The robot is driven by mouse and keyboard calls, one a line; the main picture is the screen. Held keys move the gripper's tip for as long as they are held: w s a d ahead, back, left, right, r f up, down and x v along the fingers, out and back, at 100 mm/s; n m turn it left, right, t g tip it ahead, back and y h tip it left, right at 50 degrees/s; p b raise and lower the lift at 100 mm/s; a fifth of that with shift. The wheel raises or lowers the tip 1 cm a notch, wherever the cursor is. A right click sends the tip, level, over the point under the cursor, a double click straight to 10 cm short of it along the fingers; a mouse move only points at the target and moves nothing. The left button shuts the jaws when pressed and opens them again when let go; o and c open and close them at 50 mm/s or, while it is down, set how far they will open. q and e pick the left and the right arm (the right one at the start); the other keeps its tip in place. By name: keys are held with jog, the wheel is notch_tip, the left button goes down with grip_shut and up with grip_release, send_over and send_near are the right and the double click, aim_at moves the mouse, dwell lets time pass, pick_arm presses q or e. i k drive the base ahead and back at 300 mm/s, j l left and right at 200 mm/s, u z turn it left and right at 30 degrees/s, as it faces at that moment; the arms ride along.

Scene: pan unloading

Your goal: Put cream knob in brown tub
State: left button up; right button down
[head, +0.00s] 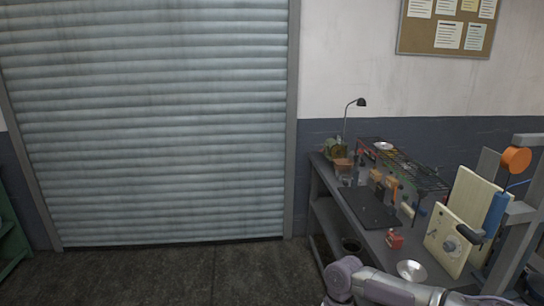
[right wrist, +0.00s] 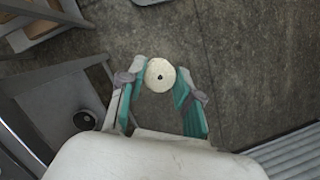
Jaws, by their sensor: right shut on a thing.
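The cream knob (right wrist: 160,75) is a round pale disc with a small dark centre, in the right wrist view. My right gripper (right wrist: 158,80) is shut on it, with a green-padded finger on each side, and the floor shows beyond it. In the head view an arm of mine crosses the bottom right, and I cannot make out the knob or a gripper there. A small brown tub (head: 342,165) stands at the far left end of the workbench, small in the picture. My left gripper is not in view.
The grey workbench (head: 415,256) carries a dark mat, a wire rack (head: 405,168), a lamp (head: 348,115), a metal bowl (head: 411,270) and a red block (head: 394,239). A dark round container (head: 351,245) sits on its lower shelf. The floor before the shutter is clear.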

aim_at(342, 168)
jog(key=i+l, duration=0.15)
jog(key=i, duration=0.45)
jog(key=i+l, duration=0.1)
jog(key=i, duration=0.45)
jog(key=i+l+u, duration=0.1)
jog(key=i, duration=2.6)
jog(key=i+z, duration=0.2)
jog(key=z, duration=0.15)
jog(key=i+z, duration=0.3)
jog(key=k, duration=0.1)
